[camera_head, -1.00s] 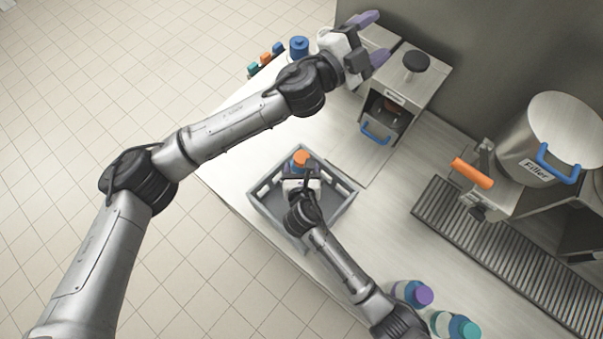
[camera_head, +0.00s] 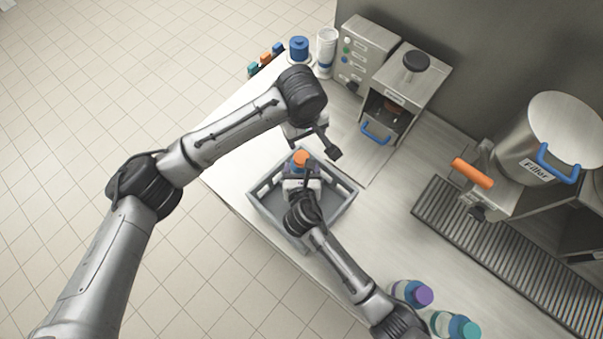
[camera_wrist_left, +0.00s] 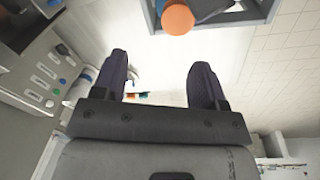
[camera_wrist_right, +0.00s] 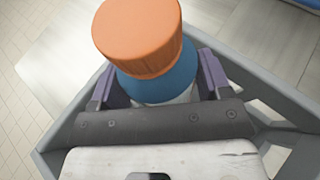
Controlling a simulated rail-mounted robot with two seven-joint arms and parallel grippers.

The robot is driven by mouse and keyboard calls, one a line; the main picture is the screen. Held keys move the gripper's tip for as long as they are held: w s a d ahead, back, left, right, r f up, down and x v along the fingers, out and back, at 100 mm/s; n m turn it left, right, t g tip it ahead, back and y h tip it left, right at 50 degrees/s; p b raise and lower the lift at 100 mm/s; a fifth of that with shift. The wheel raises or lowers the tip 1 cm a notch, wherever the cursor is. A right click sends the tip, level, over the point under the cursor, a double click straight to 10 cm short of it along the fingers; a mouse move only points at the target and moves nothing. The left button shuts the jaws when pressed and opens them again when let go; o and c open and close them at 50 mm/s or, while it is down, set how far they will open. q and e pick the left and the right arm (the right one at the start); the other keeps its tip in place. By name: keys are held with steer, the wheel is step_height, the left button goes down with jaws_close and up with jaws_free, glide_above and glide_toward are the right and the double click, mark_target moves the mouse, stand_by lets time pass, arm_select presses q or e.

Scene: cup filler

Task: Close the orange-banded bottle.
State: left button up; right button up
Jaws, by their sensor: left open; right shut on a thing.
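The bottle with an orange top (camera_head: 300,159) stands in a grey tray (camera_head: 345,205). The right wrist view shows its ridged orange top (camera_wrist_right: 138,35) on a blue collar (camera_wrist_right: 160,82); I cannot tell whether the top is screwed tight. My right gripper (camera_wrist_right: 155,88) is shut around the bottle below the orange top. My left gripper (camera_head: 318,143) is open and empty, just beyond the bottle and apart from it, partly hidden by its own wrist. In the left wrist view, the orange top (camera_wrist_left: 177,18) is beyond the open fingers (camera_wrist_left: 160,72).
A box with a blue-handled door (camera_head: 376,133) and a button panel (camera_head: 362,57) stand at the back. A white cylinder (camera_head: 326,50) and a blue-topped item (camera_head: 299,50) are beside them. The filler (camera_head: 530,150) is right. Purple-capped (camera_head: 412,292) and teal-capped (camera_head: 455,326) bottles lie nearer.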

mark_target(302, 157)
arm_select(q)
steer(key=shift+s+a+n+g+y, duration=0.15)
steer(key=shift+s+a+g, duration=0.1)
steer(key=shift+s, duration=0.15)
steer(key=shift+s+a+n+g+y, duration=0.15)
steer(key=shift+s+g, duration=0.1)
steer(key=shift+s, duration=0.15)
steer(key=shift+f, duration=0.1)
steer(key=shift+f, duration=4)
steer(key=c, duration=1)
steer(key=m, duration=0.6)
steer(key=shift+m, duration=0.4)
